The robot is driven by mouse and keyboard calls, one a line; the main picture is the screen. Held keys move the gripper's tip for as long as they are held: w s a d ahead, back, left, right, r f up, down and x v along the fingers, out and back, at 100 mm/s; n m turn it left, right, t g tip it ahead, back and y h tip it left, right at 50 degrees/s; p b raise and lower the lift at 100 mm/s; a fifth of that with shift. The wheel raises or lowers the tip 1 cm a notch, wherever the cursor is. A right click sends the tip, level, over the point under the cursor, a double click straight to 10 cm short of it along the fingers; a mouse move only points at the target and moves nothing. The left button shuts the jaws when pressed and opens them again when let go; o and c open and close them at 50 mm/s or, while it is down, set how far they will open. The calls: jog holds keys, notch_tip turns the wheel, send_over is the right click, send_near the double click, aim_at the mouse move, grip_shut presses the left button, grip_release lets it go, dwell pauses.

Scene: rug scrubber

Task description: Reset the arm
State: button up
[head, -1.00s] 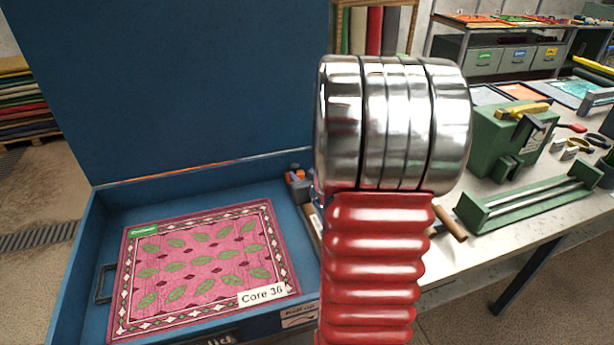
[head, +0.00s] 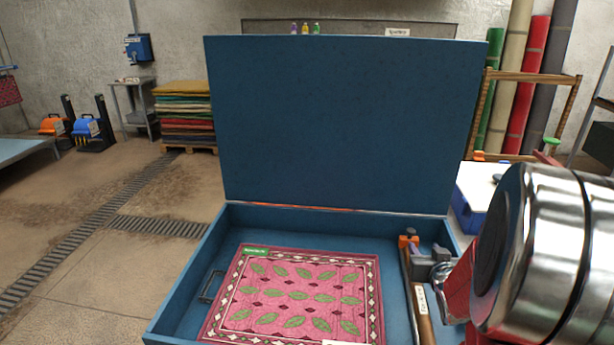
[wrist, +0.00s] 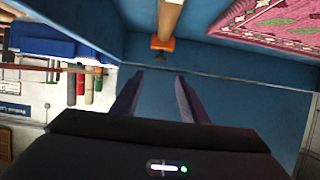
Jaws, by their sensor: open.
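My gripper (wrist: 158,78) shows in the wrist view with its two dark purple fingers apart and nothing between them. In that view a wooden-handled tool with an orange end (wrist: 163,44) lies beyond the fingertips, apart from them. In the head view the tool's brown handle (head: 424,318) with a white label lies along the right side of the blue case (head: 186,300). My arm, with chrome rings and red bellows, fills the right edge of the head view. I cannot clearly make out the fingers there.
A pink patterned rug (head: 299,296) lies flat in the open case, whose lid (head: 345,120) stands upright. A rug stack (head: 184,118) stands on a pallet behind, left. Rolled rugs (head: 535,75) stand in a rack at right.

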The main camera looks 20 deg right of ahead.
jog(key=s+a+r+n+g+y, duration=0.1)
jog(key=a+r+g, duration=0.15)
jog(key=a, duration=0.55)
jog(key=a+r+n+g+y, duration=0.1)
jog(key=a+r, duration=0.3)
jog(key=a, duration=0.5)
jog(key=s+a+r+n+g+y, duration=0.2)
jog(key=s+a+n+g+y, duration=0.1)
jog(key=s+a, duration=1.1)
jog(key=a+y, duration=0.1)
jog(key=a, duration=0.3)
jog(key=shift+a+n, duration=0.2)
jog(key=shift+n, duration=0.1)
jog(key=shift+c, duration=1.1)
